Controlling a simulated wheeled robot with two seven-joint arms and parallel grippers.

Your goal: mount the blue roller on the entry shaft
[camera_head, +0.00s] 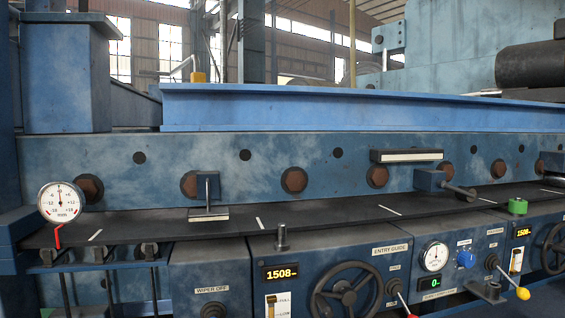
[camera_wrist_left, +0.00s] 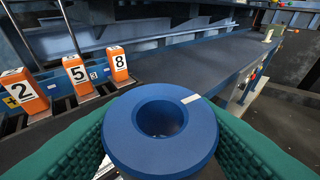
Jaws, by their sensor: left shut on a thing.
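The blue roller (camera_wrist_left: 124,122) is a thick ring with a round centre hole and a white mark on its upper right rim. In the left wrist view, my left gripper (camera_wrist_left: 162,140) is shut on it, with a green ribbed finger on either side. The hole faces up towards the camera. In the head view, a short upright metal shaft (camera_head: 281,238) with a wider top stands bare above the left 1508 display, left of the ENTRY GUIDE label. I take it to be the entry shaft. Neither gripper shows in the head view.
A green roller (camera_head: 517,206) sits by the right display. A dark strip (camera_head: 330,216) with white marks runs along the machine. A dial gauge (camera_head: 60,202) is at left, a handwheel (camera_head: 346,292) at front. Orange blocks numbered 2, 5 (camera_wrist_left: 77,74) and 8 stand beyond the roller.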

